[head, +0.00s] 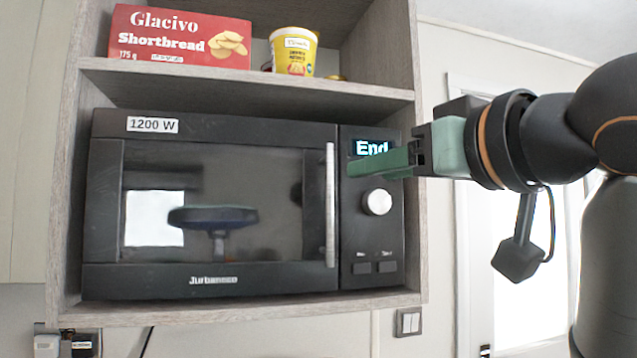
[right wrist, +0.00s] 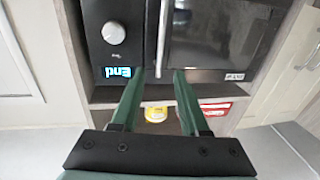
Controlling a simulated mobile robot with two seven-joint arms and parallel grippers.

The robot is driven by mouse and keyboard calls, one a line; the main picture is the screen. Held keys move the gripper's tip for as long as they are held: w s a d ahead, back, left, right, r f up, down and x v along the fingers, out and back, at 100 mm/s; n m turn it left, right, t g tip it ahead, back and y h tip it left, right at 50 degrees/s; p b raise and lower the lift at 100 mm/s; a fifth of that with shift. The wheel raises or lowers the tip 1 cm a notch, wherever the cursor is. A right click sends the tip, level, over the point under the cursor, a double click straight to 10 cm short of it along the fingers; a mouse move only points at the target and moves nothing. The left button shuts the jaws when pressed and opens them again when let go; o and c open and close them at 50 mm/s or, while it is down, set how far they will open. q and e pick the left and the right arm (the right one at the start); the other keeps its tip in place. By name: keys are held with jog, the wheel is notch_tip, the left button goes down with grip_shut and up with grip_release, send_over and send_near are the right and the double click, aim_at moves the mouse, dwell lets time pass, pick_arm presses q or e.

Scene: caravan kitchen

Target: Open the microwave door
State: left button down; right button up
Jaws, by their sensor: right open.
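The black microwave (head: 225,130) sits in a wooden cabinet niche with its door (head: 270,200) shut. A silver vertical handle (head: 330,205) runs along the door's right edge; it also shows in the right wrist view (right wrist: 163,40). The control panel has a lit "End" display (head: 372,148) and a round knob (head: 377,202). My right gripper (head: 355,168) is open and empty in front of the panel, just right of the handle in the head view. In the right wrist view its two green fingers (right wrist: 155,75) point toward the handle, apart from each other. My left gripper is not in view.
On the shelf (head: 240,80) above stand a red shortbread box (head: 180,38) and a yellow tub (head: 294,52). The cabinet's right side wall (head: 415,240) is close to my right gripper. A light switch (head: 408,321) is below right.

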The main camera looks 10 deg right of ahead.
aim_at(332, 180)
jog(key=p+x, duration=0.3)
jog(key=x, duration=0.8)
jog(key=shift+a+p, duration=0.1)
jog(key=shift+p, duration=0.2)
jog(key=shift+w+a, duration=0.1)
jog(key=shift+w, duration=0.4)
grip_shut()
dwell(0.4)
